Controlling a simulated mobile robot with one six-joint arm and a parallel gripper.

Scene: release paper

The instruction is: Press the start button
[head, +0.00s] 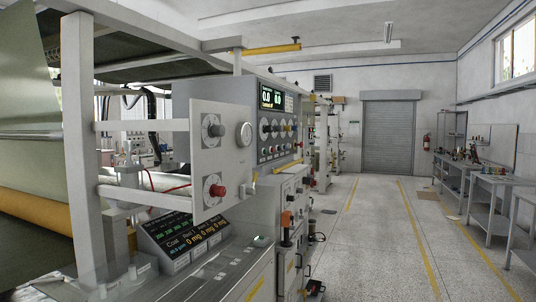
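No button in the head view is readable as the start button. A pale upright plate (222,155) at centre left carries a red knob or button (218,191) low down, a dark dial (214,131) above it and a round grey knob (244,134) at its right. Behind it stands a grey control panel (270,152) with a lit number display (278,98) and rows of small knobs or buttons, their labels too small to read. A tilted screen (190,233) showing mg figures sits below the plate. My gripper is not in view.
A large machine with a green-grey sheet (28,90) and an orange roller (40,222) fills the left. An open floor aisle (378,235) with yellow lines runs to a shutter door (388,137). Workbenches (497,180) line the right wall.

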